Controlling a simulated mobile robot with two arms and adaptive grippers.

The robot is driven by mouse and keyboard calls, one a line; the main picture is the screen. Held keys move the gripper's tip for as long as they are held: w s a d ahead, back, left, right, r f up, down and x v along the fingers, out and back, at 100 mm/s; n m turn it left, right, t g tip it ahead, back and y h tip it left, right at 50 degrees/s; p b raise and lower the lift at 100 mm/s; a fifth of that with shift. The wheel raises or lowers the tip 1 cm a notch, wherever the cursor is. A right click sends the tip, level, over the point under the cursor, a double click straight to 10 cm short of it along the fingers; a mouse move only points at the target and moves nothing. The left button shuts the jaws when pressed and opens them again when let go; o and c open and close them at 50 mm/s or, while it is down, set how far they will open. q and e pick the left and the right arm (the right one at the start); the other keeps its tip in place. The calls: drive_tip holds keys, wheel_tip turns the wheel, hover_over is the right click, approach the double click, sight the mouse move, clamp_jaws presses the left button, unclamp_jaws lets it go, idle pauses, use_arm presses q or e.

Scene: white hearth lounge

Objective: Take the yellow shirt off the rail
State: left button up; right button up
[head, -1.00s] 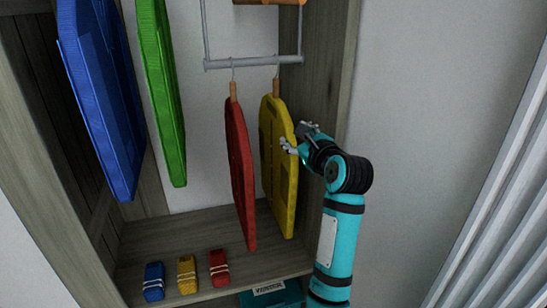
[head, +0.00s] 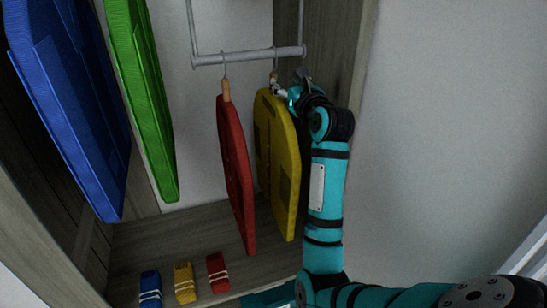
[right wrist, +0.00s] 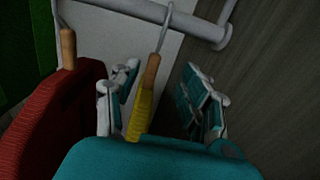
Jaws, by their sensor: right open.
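The yellow shirt (head: 275,160) hangs from the rail (head: 245,56) on a hanger with a wooden neck, right of the red shirt (head: 236,170). My right gripper (head: 289,91) is at the top of the yellow shirt, just below the rail. In the right wrist view my right gripper (right wrist: 163,92) is open. The yellow shirt's wooden hanger neck (right wrist: 152,72) and narrow yellow top edge (right wrist: 140,110) show between its fingers, nearer the left finger. Contact cannot be told. My left gripper is not in view.
A blue shirt (head: 75,110) and a green shirt (head: 140,90) hang at the left. Blue, yellow and red bundles (head: 217,270) lie on the wooden shelf (head: 180,235). The wardrobe's right side panel (head: 335,50) stands close to my right arm.

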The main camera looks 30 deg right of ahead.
sight(274, 74)
drive_tip(key=p+x, duration=0.1)
drive_tip(key=x, duration=0.2)
drive_tip(key=shift+w+r, duration=0.15)
drive_tip(key=shift+w, duration=0.1)
drive_tip(key=shift+w+r+p, duration=0.15)
drive_tip(key=shift+w+p, duration=0.4)
drive_tip(key=shift+p, duration=0.1)
drive_tip(key=shift+w+r+p, duration=0.2)
drive_tip(key=shift+w+p, duration=0.4)
drive_tip(key=shift+f+p+x, duration=0.2)
drive_tip(key=shift+p+x, duration=0.1)
drive_tip(key=shift+x, duration=0.65)
drive_tip(key=shift+w+d+f, duration=0.1)
drive_tip(key=shift+w+f, duration=0.05)
drive_tip(key=shift+w, duration=0.1)
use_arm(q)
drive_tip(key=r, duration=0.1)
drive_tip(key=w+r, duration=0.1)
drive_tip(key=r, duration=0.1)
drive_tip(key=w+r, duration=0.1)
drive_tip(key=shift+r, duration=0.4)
use_arm(e)
drive_tip(key=shift+c, duration=0.2)
drive_tip(key=shift+s, duration=0.1)
drive_tip(key=shift+c, duration=1.2)
clamp_jaws()
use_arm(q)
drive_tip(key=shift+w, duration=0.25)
